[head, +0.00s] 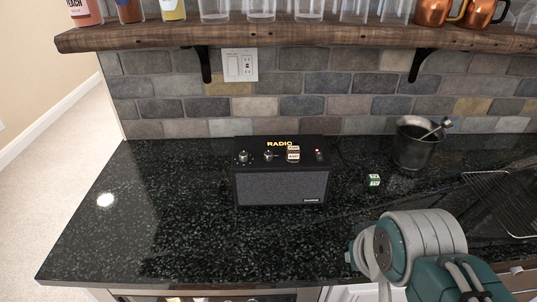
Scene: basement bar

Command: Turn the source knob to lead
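A black radio (281,187) with a grey grille front stands on the dark counter, below the tiled wall. Its top panel carries the word RADIO and two round metal knobs, a left knob (242,156) and a middle knob (268,155). A small cream and brown block with lettering (293,154) sits to the right of them, and a small reddish switch or light (319,155) is at the far right. The labels are too small to tell which knob is the source knob or where it points. Only my teal and grey arm links show at lower right, apart from the radio; my gripper is not visible.
A green and white cube (373,181) and a dark metal bucket (413,148) with a scoop stand right of the radio. A wire rack (505,195) lies further right. A wooden shelf (300,33) with bottles and glasses overhangs the back. The counter left is clear.

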